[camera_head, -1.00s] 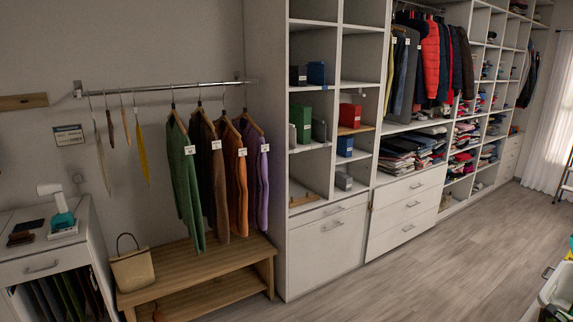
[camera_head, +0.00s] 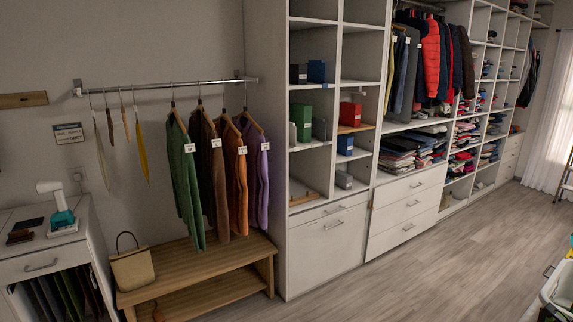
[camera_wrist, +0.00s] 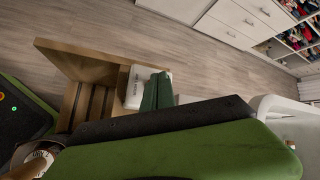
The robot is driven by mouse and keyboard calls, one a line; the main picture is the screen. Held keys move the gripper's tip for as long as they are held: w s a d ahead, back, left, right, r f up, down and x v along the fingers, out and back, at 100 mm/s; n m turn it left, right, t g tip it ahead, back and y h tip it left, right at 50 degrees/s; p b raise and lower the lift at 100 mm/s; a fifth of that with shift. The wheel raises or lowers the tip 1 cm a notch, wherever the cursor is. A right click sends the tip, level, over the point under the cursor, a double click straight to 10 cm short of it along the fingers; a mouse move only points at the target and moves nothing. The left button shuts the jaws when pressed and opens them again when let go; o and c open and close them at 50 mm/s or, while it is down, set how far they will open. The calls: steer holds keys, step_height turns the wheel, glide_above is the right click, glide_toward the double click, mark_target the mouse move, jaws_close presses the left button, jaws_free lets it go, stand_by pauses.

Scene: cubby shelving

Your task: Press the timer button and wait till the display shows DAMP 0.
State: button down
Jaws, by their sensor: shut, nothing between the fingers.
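My gripper (camera_wrist: 157,78) appears near the centre of the wrist view as two small dark green fingers, closed together. It is not seen in the head view. No button press is visible. In the head view a small sign (camera_head: 68,133) with unreadable text hangs on the wall under the rail's left end. A white and teal device (camera_head: 62,218) stands on the left cabinet. I cannot tell which of these, if any, is the timer, and no readable DAMP display shows. Green, brown, orange and purple garments (camera_head: 187,190) with white tags hang on the rail.
A wooden bench (camera_head: 225,262) with a tan bag (camera_head: 132,270) stands below the garments. White cubby shelving (camera_head: 330,165) runs along the wall. The floor (camera_head: 450,260) before the drawers is open. Wooden furniture (camera_wrist: 75,60) lies close by in the wrist view.

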steer(key=shift+f+b, duration=0.7)
stand_by(0.9)
steer(key=shift+r+p, duration=1.1)
step_height(320, 180, up, 6)
steer(key=p, duration=0.6)
